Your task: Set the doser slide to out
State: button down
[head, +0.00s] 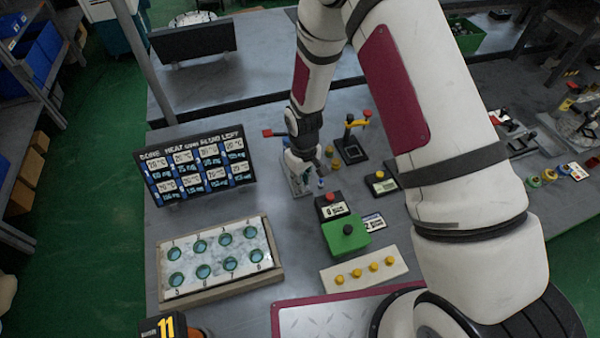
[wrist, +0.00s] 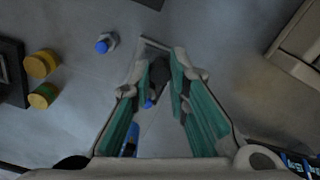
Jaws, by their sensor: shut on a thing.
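The doser (head: 292,183) is a pale upright block at the middle of the bench, mostly hidden behind my gripper (head: 306,168) in the head view. In the wrist view my gripper (wrist: 164,72) has its teal-padded fingers closed around a dark knob (wrist: 159,70), which looks like the doser slide's handle. A light metal strip (wrist: 155,44) shows just beyond the knob. A small blue part (wrist: 150,103) and a blue cylinder (wrist: 131,137) lie between or beside the fingers. The slide's in or out position cannot be read from these views.
A small blue-topped piece (wrist: 104,45) and two yellow knobs (wrist: 42,64) stand left of the fingers. The sign board (head: 198,165), heating block with round wells (head: 215,285), green box with black button (head: 345,245) and yellow-button strip (head: 365,270) stand around.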

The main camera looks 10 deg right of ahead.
jog(key=shift+s, duration=0.3)
jog(key=c, duration=1.5)
grip_release()
jog(key=shift+c, duration=0.2)
jog(key=shift+w, duration=0.1)
jog(key=shift+r, duration=0.25)
notch_tip(320, 180, up, 12)
jog(key=shift+f, duration=0.25)
